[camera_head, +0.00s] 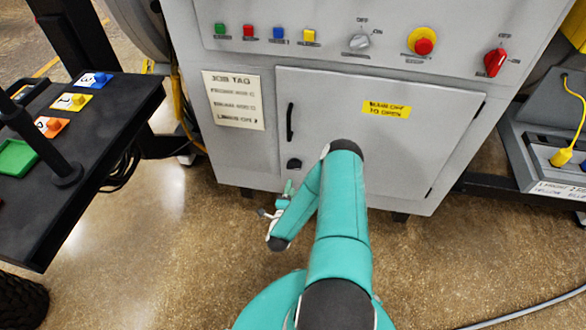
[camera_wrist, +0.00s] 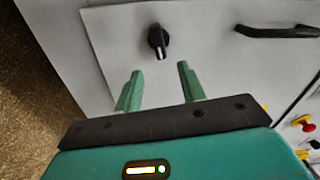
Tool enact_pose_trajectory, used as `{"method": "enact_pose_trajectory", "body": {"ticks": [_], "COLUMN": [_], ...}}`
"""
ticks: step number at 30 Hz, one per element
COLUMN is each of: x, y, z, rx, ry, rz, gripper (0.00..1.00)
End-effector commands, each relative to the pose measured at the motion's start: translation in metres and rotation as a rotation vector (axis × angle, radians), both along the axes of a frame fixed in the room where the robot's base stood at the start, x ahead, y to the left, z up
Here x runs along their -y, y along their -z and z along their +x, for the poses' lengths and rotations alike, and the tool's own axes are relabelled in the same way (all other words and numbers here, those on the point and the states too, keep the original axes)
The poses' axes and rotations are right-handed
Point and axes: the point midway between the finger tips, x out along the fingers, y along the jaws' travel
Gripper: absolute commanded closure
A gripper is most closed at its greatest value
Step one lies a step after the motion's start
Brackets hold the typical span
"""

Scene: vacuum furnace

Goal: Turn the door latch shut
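The door latch (camera_head: 294,163) is a small black knob low on the left side of the grey cabinet door (camera_head: 375,140), below the black door handle (camera_head: 290,122). In the wrist view the latch (camera_wrist: 158,40) sits at top centre, with the door handle (camera_wrist: 278,32) to its right. The door looks flush with the cabinet. My gripper (camera_wrist: 158,88) has its two green fingers apart with nothing between them. The latch is beyond the fingertips, roughly in line with the gap, and not touched. In the head view my gripper (camera_head: 287,190) is small, just below and left of the latch.
A job tag (camera_head: 234,100) is left of the door. Buttons and switches, including a red rotary switch (camera_head: 494,62), line the panel above. A black table (camera_head: 110,105) with coloured blocks stands at left. A grey unit with a yellow plug (camera_head: 561,157) is at right. Floor in front is open.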

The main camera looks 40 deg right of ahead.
Motion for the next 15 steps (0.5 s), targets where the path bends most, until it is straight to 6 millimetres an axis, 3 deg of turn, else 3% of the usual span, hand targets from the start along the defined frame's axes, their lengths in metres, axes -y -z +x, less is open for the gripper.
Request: {"method": "enact_pose_trajectory", "body": {"ticks": [9, 15], "x": [0.051, 0.075], "y": [-0.001, 0.000], "z": [0.040, 0.061], "rx": [0.001, 0.000], "ry": [0.000, -0.001], "rz": [-0.003, -0.001], "gripper": [0.60, 0.60]}}
